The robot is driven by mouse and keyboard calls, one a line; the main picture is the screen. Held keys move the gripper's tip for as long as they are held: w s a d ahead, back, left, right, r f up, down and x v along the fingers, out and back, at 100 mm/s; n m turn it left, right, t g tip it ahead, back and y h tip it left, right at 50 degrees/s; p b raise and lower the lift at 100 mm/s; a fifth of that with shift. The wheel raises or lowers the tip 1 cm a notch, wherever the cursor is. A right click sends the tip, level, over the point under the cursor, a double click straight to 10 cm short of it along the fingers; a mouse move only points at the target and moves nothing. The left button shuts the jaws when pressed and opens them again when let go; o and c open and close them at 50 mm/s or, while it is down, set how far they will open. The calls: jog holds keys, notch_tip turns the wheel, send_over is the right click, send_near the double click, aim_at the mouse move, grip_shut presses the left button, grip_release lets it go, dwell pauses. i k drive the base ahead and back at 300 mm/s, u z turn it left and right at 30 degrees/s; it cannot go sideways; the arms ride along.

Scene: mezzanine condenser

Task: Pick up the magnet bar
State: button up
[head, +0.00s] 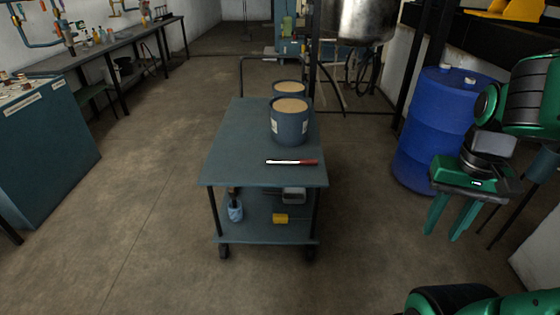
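The magnet bar (291,162), a thin rod with a white length and a red right end, lies flat across the top of the blue-grey cart (235,150). It is toward the near right part of the cart top, in front of a tub. My gripper (448,222) is at the right, beside the blue drum in the picture and well apart from the bar. Its two green fingers point down and are spread, with nothing seen between them.
Two tubs (290,123) stand on the cart top behind the bar. The lower shelf holds a yellow item (281,218) and a blue container (235,209). A blue drum (432,130) stands right of the cart. A bench (120,48) is at the left. Floor before the cart is clear.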

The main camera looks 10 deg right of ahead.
aim_at(268, 161)
jog(key=i, duration=0.5)
jog(key=z, duration=0.1)
jog(key=k, duration=1.15)
jog(key=z, duration=0.65)
jog(key=i, duration=1.45)
jog(key=u, duration=0.5)
jog(key=i, duration=0.6)
jog(key=u, duration=0.4)
